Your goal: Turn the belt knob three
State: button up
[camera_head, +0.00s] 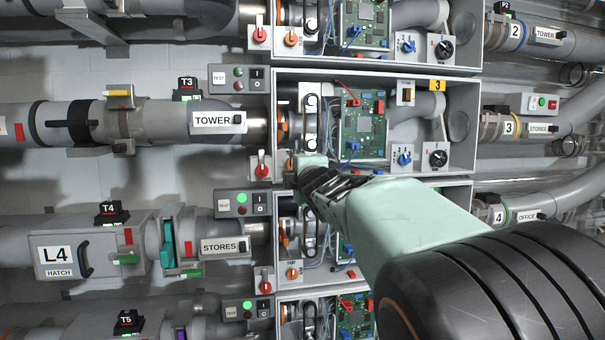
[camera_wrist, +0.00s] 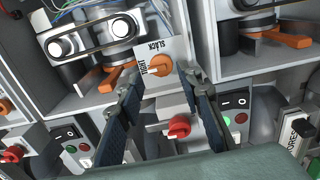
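The belt knob (camera_wrist: 163,67) is orange, on a white plate marked TIGHT at its left and SLACK above in the wrist view. It seems to lie across the plate with its left end toward TIGHT; its exact setting is hard to tell. My gripper (camera_wrist: 161,75) is open, with one fingertip on each side of the knob and gaps showing. In the head view my gripper (camera_head: 304,167) is at the lower left of the box with the yellow 3 label (camera_head: 437,85) and mostly covers the knob there.
A red knob (camera_wrist: 180,127) on a grey block is below the belt knob, between my fingers in the wrist view. A switch panel with a green light (camera_wrist: 236,110) is close to the right finger. A black belt (camera_wrist: 92,40) on pulleys is above. Similar boxes are stacked above and below.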

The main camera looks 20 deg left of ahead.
jog(key=v, duration=0.8)
jog(key=shift+s, duration=0.15)
jog(key=d+f+m+g+h, duration=0.1)
jog(key=d+f+m+h, duration=0.2)
jog(key=d+f+m, duration=0.5)
jog(key=d+f+m+g+h, duration=0.2)
jog(key=d+f+h, duration=0.1)
jog(key=d, duration=1)
jog(key=s+d+f+m+g+h, duration=0.15)
jog(key=s+d+f+m, duration=0.4)
jog(key=s, duration=0.55)
jog(key=s+d+f+m+g+h, duration=0.1)
jog(key=s+d+f+m+g, duration=0.25)
jog(key=s+d+f, duration=0.45)
jog(key=s+d+f+m+g+h, duration=0.1)
jog(key=s+d+f+m, duration=0.3)
jog(key=s, duration=0.9)
notch_tip(320, 180, up, 30)
jog(key=m+p, duration=0.1)
jog(key=p, duration=2.8)
jog(key=shift+s+a+f+g, duration=0.2)
jog(key=shift+a+g, duration=0.1)
jog(key=shift+a, duration=0.1)
